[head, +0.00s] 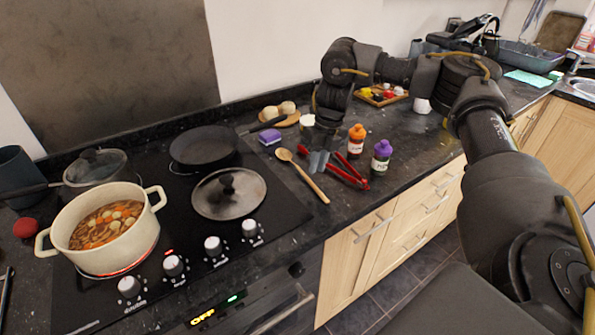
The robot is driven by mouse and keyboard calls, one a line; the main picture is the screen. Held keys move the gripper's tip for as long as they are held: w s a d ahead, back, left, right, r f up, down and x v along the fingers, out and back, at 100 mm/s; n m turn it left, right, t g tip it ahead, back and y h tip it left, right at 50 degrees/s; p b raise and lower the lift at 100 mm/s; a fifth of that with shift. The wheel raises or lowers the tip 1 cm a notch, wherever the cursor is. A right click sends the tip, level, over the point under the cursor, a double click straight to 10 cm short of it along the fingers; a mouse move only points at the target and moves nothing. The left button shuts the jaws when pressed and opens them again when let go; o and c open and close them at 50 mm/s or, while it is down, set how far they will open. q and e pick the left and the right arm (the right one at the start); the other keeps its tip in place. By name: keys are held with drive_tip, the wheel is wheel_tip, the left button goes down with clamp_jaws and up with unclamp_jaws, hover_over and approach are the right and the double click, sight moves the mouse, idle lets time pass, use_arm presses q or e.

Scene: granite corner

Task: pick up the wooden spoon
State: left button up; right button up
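The wooden spoon (304,176) lies on the dark granite counter just right of the hob. Its bowl points to the back left and its handle end toward the counter's front edge. My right arm comes in from the right and bends down, with the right gripper (318,162) beside the spoon's handle, on its right side, over or near the red tongs. The fingertips look small and dark, and I cannot tell their gap or whether they touch anything. The spoon appears to lie flat on the counter. My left gripper is not in view.
Left are a pan lid (229,194) and a soup pot (103,229) on a glowing burner.

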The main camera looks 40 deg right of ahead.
sight(313, 184)
drive_tip(key=shift+a+f+b, duration=0.15)
drive_tip(key=shift+a+f, duration=0.05)
drive_tip(key=shift+f, duration=1.1)
drive_tip(key=shift+a+f+b, duration=0.15)
drive_tip(key=shift+a+f, duration=0.05)
drive_tip(key=shift+f, duration=1.05)
clamp_jaws()
drive_tip(key=shift+r, duration=0.15)
